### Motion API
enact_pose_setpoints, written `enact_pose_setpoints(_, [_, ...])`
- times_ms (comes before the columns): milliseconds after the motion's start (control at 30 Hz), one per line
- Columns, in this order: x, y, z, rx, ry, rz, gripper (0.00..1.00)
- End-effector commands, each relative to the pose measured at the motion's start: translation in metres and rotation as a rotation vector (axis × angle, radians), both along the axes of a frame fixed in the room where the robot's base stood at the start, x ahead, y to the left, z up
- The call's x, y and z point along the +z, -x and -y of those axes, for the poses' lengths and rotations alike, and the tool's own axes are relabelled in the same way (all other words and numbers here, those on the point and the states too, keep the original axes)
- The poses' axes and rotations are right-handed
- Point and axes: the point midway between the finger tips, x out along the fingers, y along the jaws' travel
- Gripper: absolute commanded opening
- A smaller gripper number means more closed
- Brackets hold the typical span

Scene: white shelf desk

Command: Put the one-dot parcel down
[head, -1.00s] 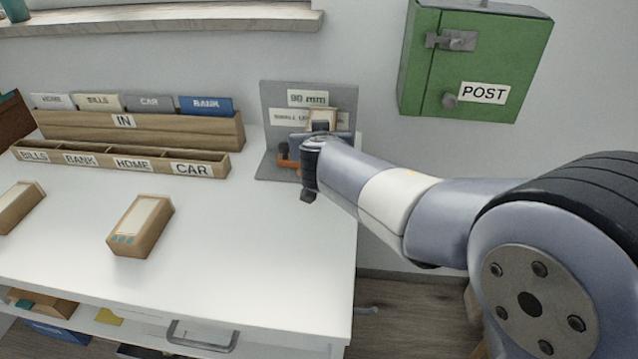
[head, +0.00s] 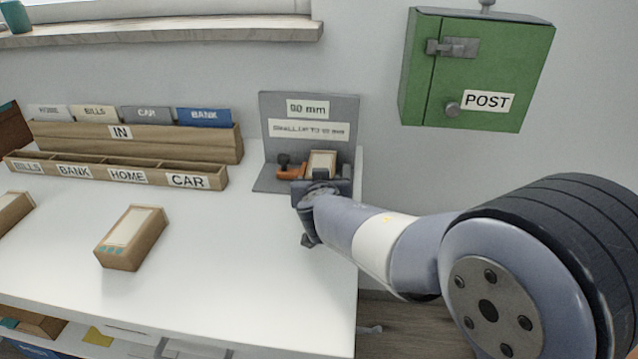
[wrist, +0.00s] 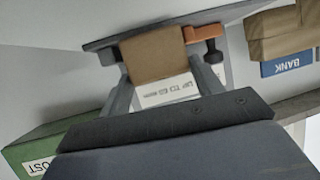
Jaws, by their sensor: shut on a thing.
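My gripper (head: 322,180) is shut on a small brown parcel with a pale top (head: 322,162), in front of the grey gauge stand (head: 340,105) at the back right of the desk. The wrist view shows the parcel's plain brown side (wrist: 155,56) between the two fingers. Its dots are not visible. The parcel is low, at the stand's base beside an orange and black part (head: 290,170). I cannot tell whether it touches the base.
A parcel with several teal dots (head: 132,238) lies mid-desk, and another parcel (head: 12,212) is at the left edge. A labelled wooden tray (head: 115,172) and IN file box (head: 135,140) stand behind. A green POST box (head: 475,70) hangs on the wall. The desk's front right is clear.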

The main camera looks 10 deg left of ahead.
Motion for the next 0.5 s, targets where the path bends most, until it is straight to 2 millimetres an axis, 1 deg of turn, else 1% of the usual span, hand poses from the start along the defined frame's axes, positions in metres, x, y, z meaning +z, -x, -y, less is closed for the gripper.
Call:
enact_pose_setpoints(67, [-0.0025, -0.0001, 0.0000, -0.001, -0.002, 0.002, 0.33])
enact_pose_setpoints(100, [-0.0019, 0.0000, 0.0000, 0.000, -0.001, 0.000, 0.64])
enact_pose_setpoints(333, [-0.0015, 0.0000, 0.0000, 0.000, -0.001, 0.000, 0.83])
enact_pose_setpoints(367, [-0.0015, 0.0000, 0.0000, 0.000, -0.001, 0.000, 0.85])
enact_pose_setpoints(500, [-0.0015, 0.0000, 0.0000, 0.000, 0.000, 0.000, 0.85])
